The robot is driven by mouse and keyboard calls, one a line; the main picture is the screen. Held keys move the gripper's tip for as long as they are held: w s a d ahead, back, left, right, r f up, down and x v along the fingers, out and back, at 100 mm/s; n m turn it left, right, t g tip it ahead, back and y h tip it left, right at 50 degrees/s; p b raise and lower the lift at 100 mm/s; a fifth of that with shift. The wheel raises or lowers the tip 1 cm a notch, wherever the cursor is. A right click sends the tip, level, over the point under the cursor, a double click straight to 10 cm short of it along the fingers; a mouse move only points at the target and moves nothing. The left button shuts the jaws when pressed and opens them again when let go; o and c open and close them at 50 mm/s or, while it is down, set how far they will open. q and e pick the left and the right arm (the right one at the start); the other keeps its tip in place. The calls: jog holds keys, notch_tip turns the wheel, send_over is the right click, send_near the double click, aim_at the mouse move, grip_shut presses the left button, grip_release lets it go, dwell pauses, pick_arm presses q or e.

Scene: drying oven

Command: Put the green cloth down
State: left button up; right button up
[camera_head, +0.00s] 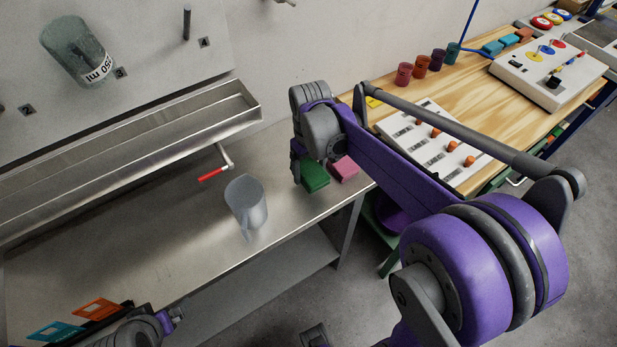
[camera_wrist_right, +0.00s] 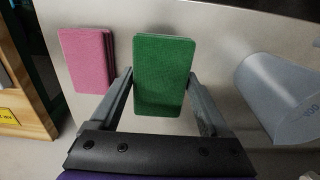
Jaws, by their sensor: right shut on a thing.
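The green cloth (camera_head: 314,176) is a small, flat-looking block at the right end of the steel bench. In the right wrist view the green cloth (camera_wrist_right: 163,70) stands between the two fingers of my right gripper (camera_wrist_right: 160,80), which is shut on it. In the head view the right gripper (camera_head: 298,168) reaches down beside the cloth, partly hidden by its own wrist. I cannot tell whether the cloth touches the bench. Part of my left arm shows at the bottom left; its fingers are not clear.
A pink cloth (camera_head: 344,168) lies just right of the green one, near the bench edge. A grey jug (camera_head: 246,203) stands to the left on the steel bench (camera_head: 150,255). Orange (camera_head: 95,308) and teal (camera_head: 55,331) pieces show at bottom left.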

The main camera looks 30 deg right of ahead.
aim_at(309, 178)
jog(key=shift+w+f, duration=0.1)
jog(key=shift+f, duration=2.1)
jog(key=shift+f, duration=0.2)
jog(key=o, duration=1.3)
jog(key=shift+r, duration=0.25)
notch_tip(309, 178, up, 12)
jog(key=shift+f+p, duration=0.1)
jog(key=shift+p, duration=0.3)
jog(key=s+a+f+t, duration=0.1)
jog(key=s+a+f, duration=0.1)
jog(key=s, duration=0.3)
jog(key=s+a+f+t, duration=0.2)
jog(key=s+f, duration=0.1)
jog(key=s, duration=0.2)
jog(key=s+a+f+m+t, duration=0.1)
jog(key=s+a+f+t, duration=0.1)
jog(key=s, duration=0.3)
jog(key=shift+s+a+f, duration=0.35)
jog(key=shift+a+f, duration=0.1)
jog(key=shift+f, duration=0.25)
